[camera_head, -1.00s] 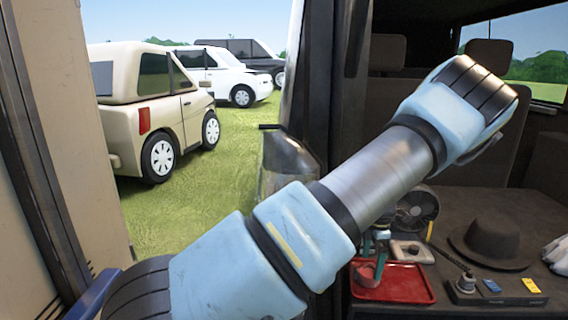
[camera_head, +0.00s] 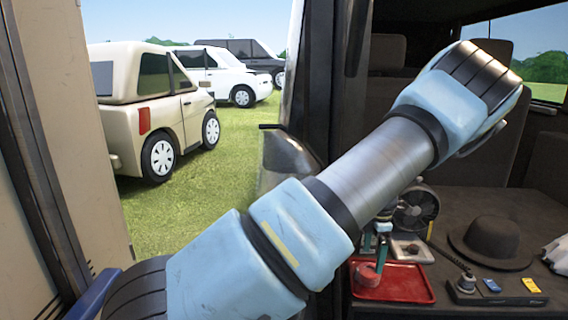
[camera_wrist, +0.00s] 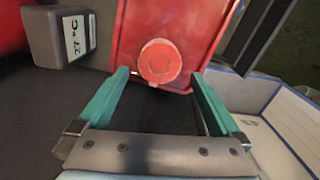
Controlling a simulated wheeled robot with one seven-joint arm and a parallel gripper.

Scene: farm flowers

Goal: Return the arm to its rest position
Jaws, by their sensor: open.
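My arm (camera_head: 375,165) reaches across the head view, with its elbow raised at the upper right. My gripper (camera_wrist: 162,80) is open in the wrist view, its two teal fingers apart with nothing held between them. A round red thing (camera_wrist: 160,62) lies on a red surface (camera_wrist: 190,22) just beyond the fingertips. In the head view, the teal fingers show partly behind my arm, above a red tray (camera_head: 405,284). A round red thing (camera_head: 367,273) is at the tray's left side, below the fingers. Whether it touches them is unclear.
A black hat (camera_head: 491,242), a small fan (camera_head: 414,209) and a dark box with coloured tags (camera_head: 497,290) are on the vehicle floor. A grey box reading 27 °C (camera_wrist: 58,38) and a blue-white open box (camera_wrist: 285,125) flank the gripper. A door frame stands close by.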

